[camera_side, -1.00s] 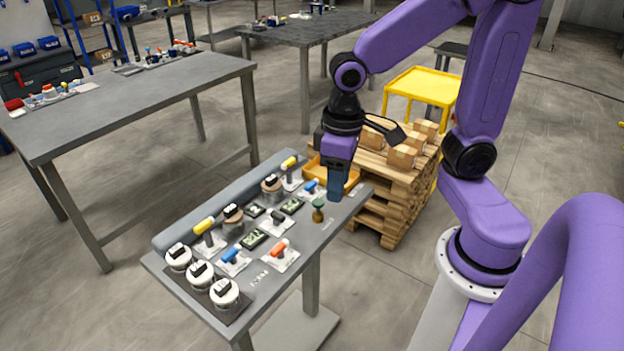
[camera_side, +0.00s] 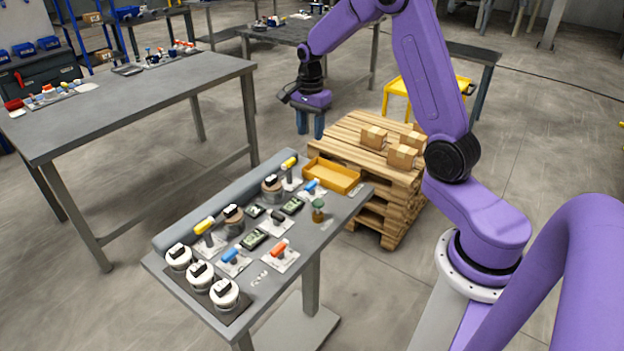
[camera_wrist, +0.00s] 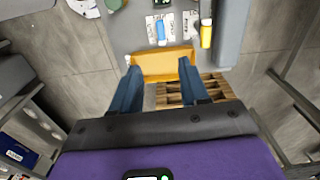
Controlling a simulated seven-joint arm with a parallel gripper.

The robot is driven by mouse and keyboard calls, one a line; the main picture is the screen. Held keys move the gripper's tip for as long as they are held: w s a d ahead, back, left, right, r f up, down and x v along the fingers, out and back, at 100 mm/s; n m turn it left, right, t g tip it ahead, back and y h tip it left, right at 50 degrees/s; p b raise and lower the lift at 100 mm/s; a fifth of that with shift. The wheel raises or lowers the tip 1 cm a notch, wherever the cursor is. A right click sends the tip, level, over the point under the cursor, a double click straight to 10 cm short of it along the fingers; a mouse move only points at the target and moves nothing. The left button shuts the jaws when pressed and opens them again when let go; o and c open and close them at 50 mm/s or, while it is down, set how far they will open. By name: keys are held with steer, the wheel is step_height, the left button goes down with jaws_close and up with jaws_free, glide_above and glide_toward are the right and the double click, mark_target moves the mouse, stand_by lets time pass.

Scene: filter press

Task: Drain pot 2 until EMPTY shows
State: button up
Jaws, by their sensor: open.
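My gripper (camera_side: 311,125) is open and empty, raised in the air beyond the far end of the bench, near the pallet. In the wrist view its two blue fingers (camera_wrist: 158,68) stand apart, with the yellow tray seen between and beyond them. Yellow handles (camera_side: 204,226), blue handles (camera_side: 230,256) and an orange handle (camera_side: 279,246) sit on white plates. Small dark displays (camera_side: 254,239) lie between them. Their text and the pot numbers are too small to read.
Several white round canisters (camera_side: 200,273) stand at the bench's near left end. A green-topped brown object (camera_side: 318,210) stands near the right edge. The yellow tray (camera_side: 347,180) is at the far end, beside a pallet (camera_side: 385,190) with boxes.

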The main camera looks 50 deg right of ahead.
mark_target(312, 183)
steer(key=shift+m, duration=0.3)
steer(key=f, duration=1.1)
steer(key=d+f, duration=0.1)
steer(key=f, duration=0.5)
steer(key=shift+f, duration=0.35)
jaws_close()
